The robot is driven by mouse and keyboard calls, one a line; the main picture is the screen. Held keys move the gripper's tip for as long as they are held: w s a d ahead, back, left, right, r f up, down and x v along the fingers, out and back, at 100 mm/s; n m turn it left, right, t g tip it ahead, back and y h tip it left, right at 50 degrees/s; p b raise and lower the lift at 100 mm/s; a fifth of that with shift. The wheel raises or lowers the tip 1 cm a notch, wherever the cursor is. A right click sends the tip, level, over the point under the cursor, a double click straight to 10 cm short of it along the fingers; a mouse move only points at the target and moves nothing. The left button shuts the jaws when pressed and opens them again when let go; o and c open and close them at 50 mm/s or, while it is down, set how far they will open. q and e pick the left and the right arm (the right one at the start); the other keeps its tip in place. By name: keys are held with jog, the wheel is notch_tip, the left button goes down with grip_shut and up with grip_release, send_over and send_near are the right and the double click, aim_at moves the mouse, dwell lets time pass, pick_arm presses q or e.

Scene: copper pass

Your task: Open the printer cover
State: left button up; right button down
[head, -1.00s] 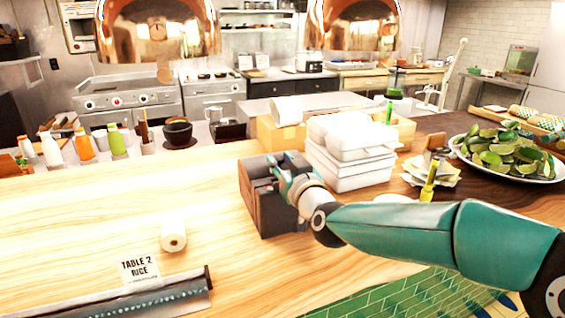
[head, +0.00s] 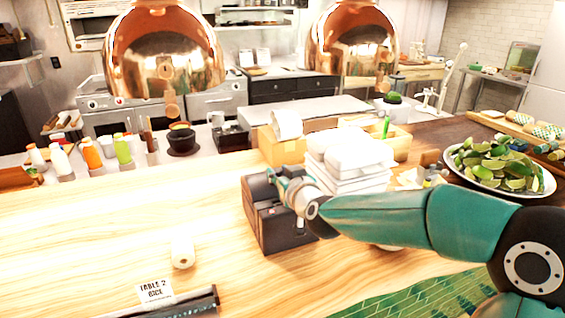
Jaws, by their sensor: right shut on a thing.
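The printer (head: 280,228) is a dark, boxy unit on the light wooden counter, left of the stacked white boxes. My right gripper (head: 278,180) is at the top of the printer, shut on its cover (head: 258,188). The fingertips are small and partly hidden by the wrist, and the cover's exact angle is hard to make out. My left gripper is not in view.
White takeaway boxes (head: 348,160) stand close behind the printer. A plate of limes (head: 500,165) is at the right. A paper roll (head: 182,252) and a table sign (head: 155,292) are at the left front. Copper lamps (head: 165,60) hang above. The left counter is mostly clear.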

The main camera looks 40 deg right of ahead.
jog(key=shift+w+d+r+p, duration=0.15)
jog(key=shift+w+r+p, duration=0.2)
jog(key=shift+r+p, duration=0.4)
jog(key=shift+w+d+r, duration=0.1)
jog(key=shift+w+r, duration=0.1)
jog(key=shift+w, duration=0.05)
jog(key=shift+w+f, duration=0.1)
jog(key=shift+w, duration=0.15)
jog(key=c, duration=0.9)
grip_release()
jog(key=shift+s, duration=0.1)
jog(key=shift+c, duration=0.2)
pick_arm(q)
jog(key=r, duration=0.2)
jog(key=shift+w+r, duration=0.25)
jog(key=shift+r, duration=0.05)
pick_arm(e)
jog(key=shift+s, duration=0.5)
jog(key=v, duration=1.1)
jog(key=shift+r, duration=0.3)
